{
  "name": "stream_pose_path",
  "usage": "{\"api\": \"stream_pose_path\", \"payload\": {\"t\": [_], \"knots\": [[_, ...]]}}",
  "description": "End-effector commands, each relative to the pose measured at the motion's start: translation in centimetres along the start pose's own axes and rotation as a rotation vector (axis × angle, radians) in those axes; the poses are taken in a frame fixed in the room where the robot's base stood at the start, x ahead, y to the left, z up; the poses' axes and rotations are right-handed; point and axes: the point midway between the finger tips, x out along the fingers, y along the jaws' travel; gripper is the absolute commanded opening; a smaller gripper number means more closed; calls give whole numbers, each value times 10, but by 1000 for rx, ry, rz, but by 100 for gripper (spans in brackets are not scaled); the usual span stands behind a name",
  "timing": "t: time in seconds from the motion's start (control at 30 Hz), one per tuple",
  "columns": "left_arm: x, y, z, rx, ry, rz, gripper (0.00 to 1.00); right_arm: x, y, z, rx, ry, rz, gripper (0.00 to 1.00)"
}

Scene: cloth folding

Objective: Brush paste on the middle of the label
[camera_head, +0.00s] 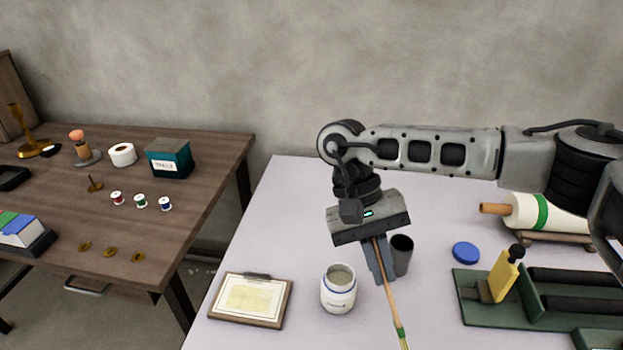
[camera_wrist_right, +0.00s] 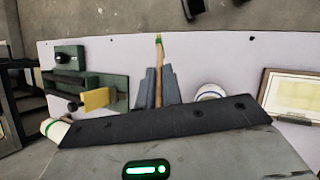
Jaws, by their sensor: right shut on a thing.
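My right gripper (camera_head: 383,280) is shut on the brush (camera_head: 391,300), a thin wooden stick with a green band. The brush slants down past the fingers and its lower end runs out of the head view. In the right wrist view the brush (camera_wrist_right: 159,58) sticks out between the fingers (camera_wrist_right: 159,88). The cream label (camera_head: 250,299) lies on a brown clipboard (camera_head: 216,299) left of the gripper. The white paste jar (camera_head: 338,295) stands open between clipboard and gripper, with pale paste inside. The brush is apart from jar and label. My left gripper is out of view.
A dark cup (camera_head: 402,254) stands just behind the gripper. A blue lid (camera_head: 466,252) lies to the right. A green fixture with a yellow handle (camera_head: 504,275) and a white roll (camera_head: 545,213) fill the right side. The white table (camera_head: 270,225) is clear behind the clipboard.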

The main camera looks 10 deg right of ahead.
Motion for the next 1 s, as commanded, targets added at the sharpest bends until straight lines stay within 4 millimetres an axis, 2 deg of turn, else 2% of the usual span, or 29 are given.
{"api": "stream_pose_path", "payload": {"t": [0.03,0.2,0.4,0.6,0.7,0.83,1.0], "knots": [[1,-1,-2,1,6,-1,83,-2,-15,0,91,-44,-57,0],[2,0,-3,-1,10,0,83,-27,-54,2,537,-206,-306,0],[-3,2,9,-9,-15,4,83,-62,-76,1,1080,-390,-607,0],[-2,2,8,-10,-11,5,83,-97,-77,-5,1549,-548,-870,0],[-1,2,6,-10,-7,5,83,-109,-73,-9,1717,-604,-962,0],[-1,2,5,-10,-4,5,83,-118,-68,-14,1854,-650,-1034,0],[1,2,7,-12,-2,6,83,-118,-66,-18,1912,-670,-1062,0]]}}
